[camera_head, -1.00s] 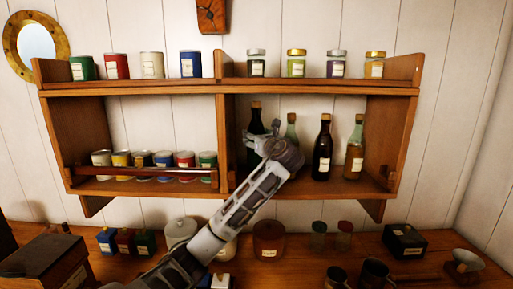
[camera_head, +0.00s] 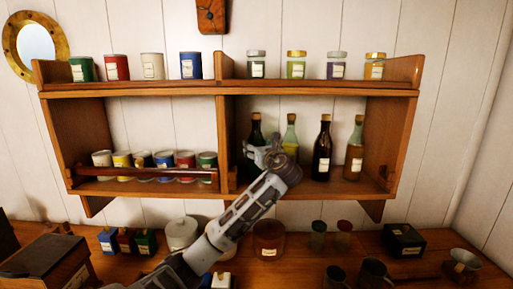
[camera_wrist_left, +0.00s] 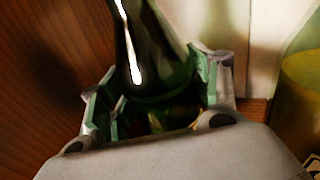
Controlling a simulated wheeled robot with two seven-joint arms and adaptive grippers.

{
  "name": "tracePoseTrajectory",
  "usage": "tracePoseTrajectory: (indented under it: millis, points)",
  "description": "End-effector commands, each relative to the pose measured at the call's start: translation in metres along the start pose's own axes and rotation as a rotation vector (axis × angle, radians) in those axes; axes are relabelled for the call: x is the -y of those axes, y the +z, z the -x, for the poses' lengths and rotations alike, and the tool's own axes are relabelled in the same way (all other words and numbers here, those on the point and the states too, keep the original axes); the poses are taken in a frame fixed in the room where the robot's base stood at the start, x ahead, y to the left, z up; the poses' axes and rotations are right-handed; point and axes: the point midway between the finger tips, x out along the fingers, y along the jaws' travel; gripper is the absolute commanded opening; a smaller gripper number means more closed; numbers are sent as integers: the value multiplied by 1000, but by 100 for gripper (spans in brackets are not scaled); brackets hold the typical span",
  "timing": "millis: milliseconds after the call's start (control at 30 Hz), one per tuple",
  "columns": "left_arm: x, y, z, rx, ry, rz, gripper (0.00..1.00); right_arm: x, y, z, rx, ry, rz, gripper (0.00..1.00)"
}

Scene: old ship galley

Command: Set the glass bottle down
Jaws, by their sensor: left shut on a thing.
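The glass bottle (camera_head: 256,130) is dark with a cork top, upright at the left end of the lower right shelf bay (camera_head: 375,184). My left gripper (camera_head: 262,148) is shut around it from the front. In the left wrist view, the dark green bottle (camera_wrist_left: 150,75) stands between the two fingers of my left gripper (camera_wrist_left: 155,95). The bottle's base is hidden behind my gripper and arm, so I cannot tell whether it touches the shelf. My right gripper is not in view.
The shelf divider (camera_head: 226,150) is close on the left. Jars and tins fill the upper shelf; the counter below is cluttered.

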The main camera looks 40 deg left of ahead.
Motion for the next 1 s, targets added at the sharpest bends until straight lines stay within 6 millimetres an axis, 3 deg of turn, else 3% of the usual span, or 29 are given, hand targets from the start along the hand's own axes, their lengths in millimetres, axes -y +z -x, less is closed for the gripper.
tracePoseTrajectory:
  millis: [300, 333, 467, 1000]
  points:
    - [0, -1, 0, 4, 0, 2, 12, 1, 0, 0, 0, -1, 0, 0]
    - [0, -3, 0, 0, 0, 0, 65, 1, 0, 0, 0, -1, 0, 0]
    - [0, -3, 0, 0, 0, 0, 82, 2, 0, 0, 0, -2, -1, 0]
    - [0, 0, 2, 0, -1, 0, 84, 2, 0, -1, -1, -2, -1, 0]
